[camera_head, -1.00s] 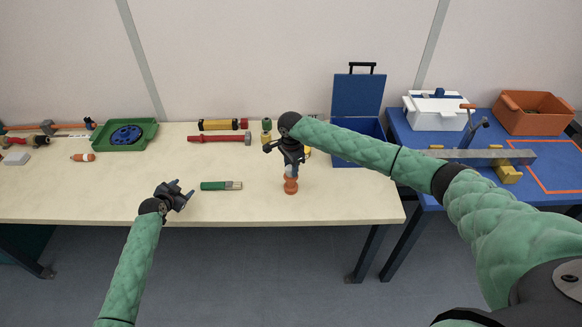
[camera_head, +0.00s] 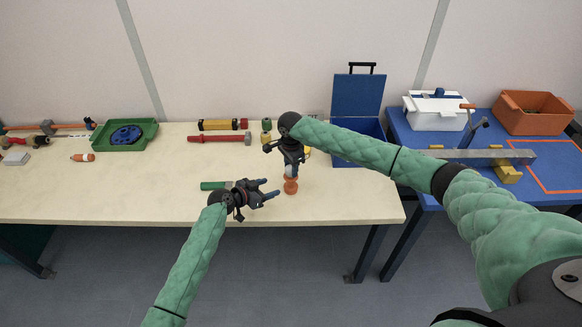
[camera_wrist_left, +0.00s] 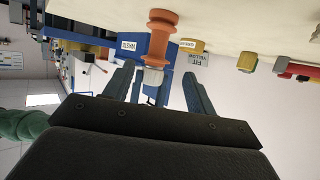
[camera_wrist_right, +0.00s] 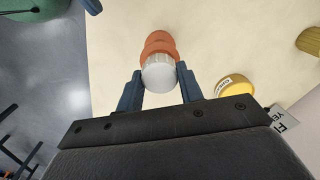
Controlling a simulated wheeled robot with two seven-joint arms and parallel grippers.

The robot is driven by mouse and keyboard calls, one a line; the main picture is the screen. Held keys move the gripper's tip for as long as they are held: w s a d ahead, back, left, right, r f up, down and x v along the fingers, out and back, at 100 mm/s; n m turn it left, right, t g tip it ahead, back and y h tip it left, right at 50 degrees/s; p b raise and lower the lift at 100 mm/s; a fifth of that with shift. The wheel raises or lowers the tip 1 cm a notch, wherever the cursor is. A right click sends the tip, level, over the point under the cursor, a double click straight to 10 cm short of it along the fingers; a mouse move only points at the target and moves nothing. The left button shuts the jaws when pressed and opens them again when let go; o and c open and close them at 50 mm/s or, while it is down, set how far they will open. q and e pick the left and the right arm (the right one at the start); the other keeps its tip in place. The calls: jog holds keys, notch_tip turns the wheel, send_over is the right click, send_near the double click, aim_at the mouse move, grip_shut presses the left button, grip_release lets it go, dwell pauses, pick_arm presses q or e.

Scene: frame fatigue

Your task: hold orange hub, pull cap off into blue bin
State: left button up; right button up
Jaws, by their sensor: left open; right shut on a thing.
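The orange hub (camera_head: 290,187) stands upright on the wooden table, with a pale cap (camera_wrist_right: 159,74) on its top end. My right gripper (camera_head: 291,166) comes down from above and is shut on the cap; the hub also shows in the right wrist view (camera_wrist_right: 158,44). My left gripper (camera_head: 270,190) is open just left of the hub, its fingers pointing at it. In the left wrist view the hub (camera_wrist_left: 162,28) and cap (camera_wrist_left: 153,76) lie ahead between the spread fingers, apparently untouched by them. The blue bin (camera_head: 343,152) stands behind to the right, partly behind my right arm.
A green-handled tool (camera_head: 212,186) lies beside my left gripper. A red hammer-like tool (camera_head: 215,139) and a yellow cylinder (camera_head: 217,125) lie farther back. A green tray (camera_head: 105,146) is at left. A blue table (camera_head: 545,185) adjoins at right. The front right wooden tabletop is clear.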

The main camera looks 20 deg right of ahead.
aim_at(288, 188)
pick_arm(q)
jog(key=shift+x, duration=6.05)
jog(key=shift+s+d+r, duration=0.15)
grip_shut()
grip_release()
jog(key=shift+v, duration=0.9)
